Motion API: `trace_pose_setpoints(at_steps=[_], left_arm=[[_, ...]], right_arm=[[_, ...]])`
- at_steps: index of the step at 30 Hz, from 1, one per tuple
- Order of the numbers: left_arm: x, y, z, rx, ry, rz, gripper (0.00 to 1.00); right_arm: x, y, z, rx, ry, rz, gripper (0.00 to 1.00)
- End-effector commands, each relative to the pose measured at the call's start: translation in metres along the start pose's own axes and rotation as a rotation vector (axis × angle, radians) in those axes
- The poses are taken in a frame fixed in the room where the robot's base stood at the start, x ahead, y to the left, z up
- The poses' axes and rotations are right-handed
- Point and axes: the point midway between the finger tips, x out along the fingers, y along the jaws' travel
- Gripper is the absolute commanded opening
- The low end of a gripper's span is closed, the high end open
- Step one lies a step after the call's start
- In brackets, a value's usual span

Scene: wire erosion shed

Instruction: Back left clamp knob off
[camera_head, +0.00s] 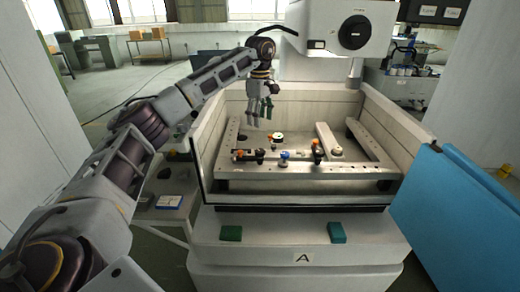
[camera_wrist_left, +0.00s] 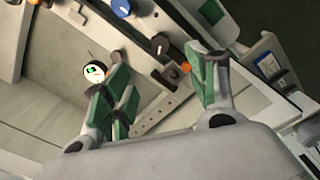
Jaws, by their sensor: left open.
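My left gripper (camera_head: 263,112) is open and empty, hanging fingers down above the back left part of the machine's work area. In the left wrist view its two green-padded fingers (camera_wrist_left: 168,84) stand wide apart. A small dark knob with an orange part (camera_wrist_left: 178,71) shows beyond and between the fingers, apart from them; it looks like the back left clamp knob. My right gripper is not in view.
A round white gauge (camera_head: 278,136) stands near the clamp; it shows in the wrist view (camera_wrist_left: 95,71) beside one finger. A blue knob (camera_head: 285,156) and another orange clamp (camera_head: 317,147) sit farther right. Tank walls surround the work area. The machine head (camera_head: 342,28) overhangs it.

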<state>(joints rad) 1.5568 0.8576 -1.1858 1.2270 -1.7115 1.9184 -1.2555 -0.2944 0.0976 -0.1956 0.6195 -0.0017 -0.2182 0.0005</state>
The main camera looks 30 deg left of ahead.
Motion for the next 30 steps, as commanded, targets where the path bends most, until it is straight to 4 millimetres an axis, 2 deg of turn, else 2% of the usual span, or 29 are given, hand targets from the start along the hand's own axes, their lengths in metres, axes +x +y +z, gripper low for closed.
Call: trace_pose_setpoints(at_steps=[5,11,30], left_arm=[[0.009,0.0,0.0,-0.001,0.001,-0.002,0.58],[0.03,-0.001,-0.001,-0.001,0.001,-0.003,0.58],[0.113,-0.001,-0.001,-0.001,0.001,-0.003,0.58]], right_arm=[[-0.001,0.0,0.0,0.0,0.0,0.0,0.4],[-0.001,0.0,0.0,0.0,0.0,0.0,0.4],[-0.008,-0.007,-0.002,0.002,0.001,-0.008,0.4]])
